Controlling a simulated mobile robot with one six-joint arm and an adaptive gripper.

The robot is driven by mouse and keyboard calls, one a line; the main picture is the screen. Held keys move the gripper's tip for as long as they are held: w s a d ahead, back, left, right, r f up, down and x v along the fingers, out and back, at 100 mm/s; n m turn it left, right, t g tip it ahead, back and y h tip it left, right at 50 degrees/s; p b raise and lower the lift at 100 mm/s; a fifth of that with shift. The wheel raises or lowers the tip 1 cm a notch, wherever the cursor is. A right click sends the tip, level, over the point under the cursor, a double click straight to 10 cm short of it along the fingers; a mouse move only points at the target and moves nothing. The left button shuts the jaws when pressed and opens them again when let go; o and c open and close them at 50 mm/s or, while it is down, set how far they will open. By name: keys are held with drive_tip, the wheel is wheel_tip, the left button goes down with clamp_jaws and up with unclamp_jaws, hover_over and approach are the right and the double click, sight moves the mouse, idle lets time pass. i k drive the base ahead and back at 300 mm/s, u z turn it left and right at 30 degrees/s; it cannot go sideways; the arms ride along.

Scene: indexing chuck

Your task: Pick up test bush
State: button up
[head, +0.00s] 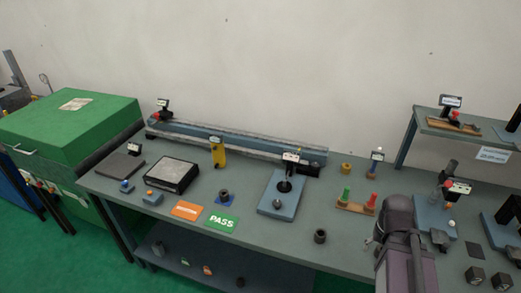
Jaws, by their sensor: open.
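No label marks which piece is the test bush. A dark, hollow cylindrical bush (320,236) stands upright on the bare grey bench top, near the front edge and left of my arm. A second dark bush-like piece (224,195) stands on a small blue pad, and a brass-coloured ring (346,168) sits farther back. Part of my arm rises at the lower right, to the right of the dark bush. I cannot make out its fingers, and nothing is seen touching any of these pieces.
A blue stand with a post (282,193) is behind and left of the front bush. A wooden rack (356,207) holds green and red plugs. A raised shelf (440,127) stands at right. The bench (265,240) is clear around the front bush.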

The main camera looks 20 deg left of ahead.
sight(224, 194)
drive_tip(key=u, duration=1.1)
drive_tip(key=k, duration=0.5)
drive_tip(key=u, duration=0.6)
drive_tip(key=i, duration=0.65)
drive_tip(key=z, duration=0.05)
